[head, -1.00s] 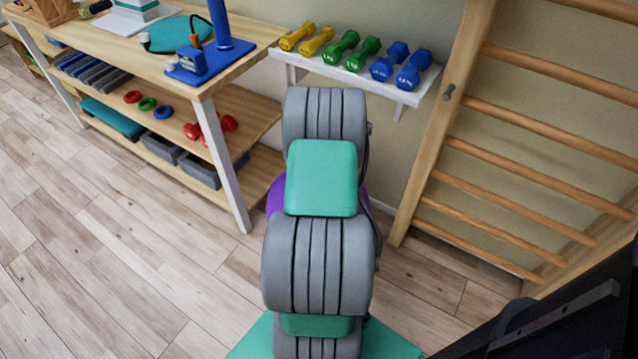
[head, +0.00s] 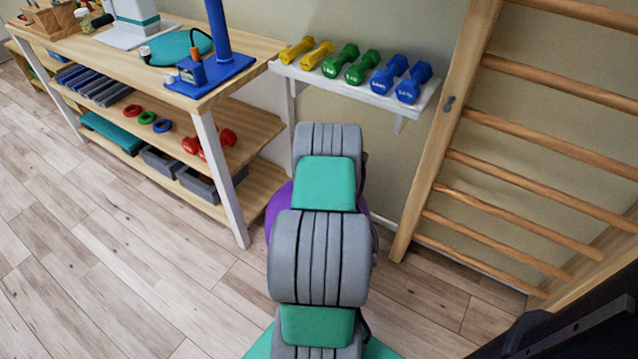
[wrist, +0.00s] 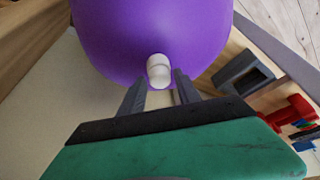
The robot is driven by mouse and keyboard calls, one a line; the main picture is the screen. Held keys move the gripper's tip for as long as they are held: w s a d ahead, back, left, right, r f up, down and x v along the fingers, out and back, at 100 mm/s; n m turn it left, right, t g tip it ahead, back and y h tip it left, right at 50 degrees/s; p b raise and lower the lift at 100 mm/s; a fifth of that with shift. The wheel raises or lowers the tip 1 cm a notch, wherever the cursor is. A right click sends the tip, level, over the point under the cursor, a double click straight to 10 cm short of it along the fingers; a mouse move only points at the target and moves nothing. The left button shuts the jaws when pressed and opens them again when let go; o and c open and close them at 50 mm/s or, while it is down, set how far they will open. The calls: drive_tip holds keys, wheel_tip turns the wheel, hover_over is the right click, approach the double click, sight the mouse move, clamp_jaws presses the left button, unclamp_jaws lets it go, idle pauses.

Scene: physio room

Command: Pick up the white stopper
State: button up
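The white stopper (wrist: 158,70) is a small rounded knob on the purple ball (wrist: 205,28) in the wrist view. My gripper (wrist: 160,82) is open, its two dark fingers pointing at the ball on either side of the stopper's lower end. I cannot tell whether the fingers touch the stopper or the ball. In the head view only the edges of the purple ball (head: 277,208) show behind my arm. My arm hides the stopper and my gripper there.
A wooden workbench (head: 262,50) with lower shelves stands left of the ball. A wall shelf (head: 352,84) with several dumbbells is behind it, and wooden wall bars (head: 535,150) are on the right. Grey bins (wrist: 244,80) show beside the ball. The floor at front left is clear.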

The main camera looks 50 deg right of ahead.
clamp_jaws()
drive_tip(key=shift+r, duration=0.15)
